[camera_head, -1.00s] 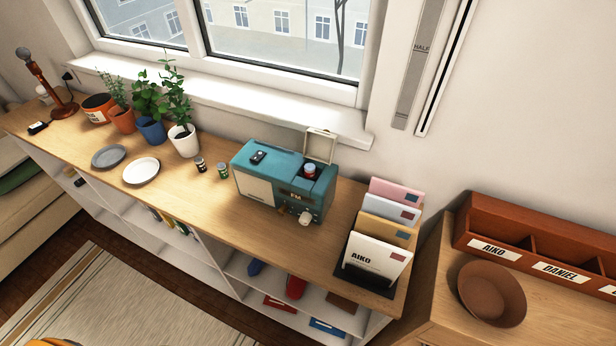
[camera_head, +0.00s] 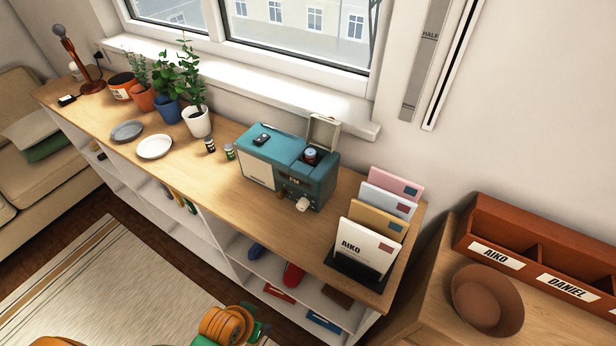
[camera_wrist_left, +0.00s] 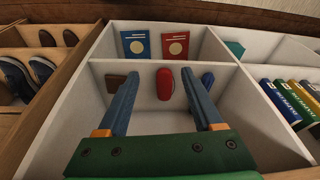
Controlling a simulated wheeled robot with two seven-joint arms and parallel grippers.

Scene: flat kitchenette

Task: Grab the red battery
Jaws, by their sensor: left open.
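The teal radio (camera_head: 270,155) stands on the long wooden counter with its lid raised. A small battery (camera_head: 311,156) stands in its open compartment; its top looks partly reddish and bluish, and its sides are mostly hidden. Two small dark and green batteries (camera_head: 209,146) (camera_head: 229,152) stand upright left of the radio. In the left wrist view my left gripper (camera_wrist_left: 160,74) is open and empty, its blue fingers apart in front of the shelf cubbies below the counter. A part of my arm shows at the bottom of the head view. My right gripper is not in view.
Potted plants, a white plate (camera_head: 155,146) and a grey plate (camera_head: 127,131) stand left of the radio. A letter rack (camera_head: 352,278) stands right of it. A red object (camera_wrist_left: 164,84) lies in the shelf. The counter's front strip is clear.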

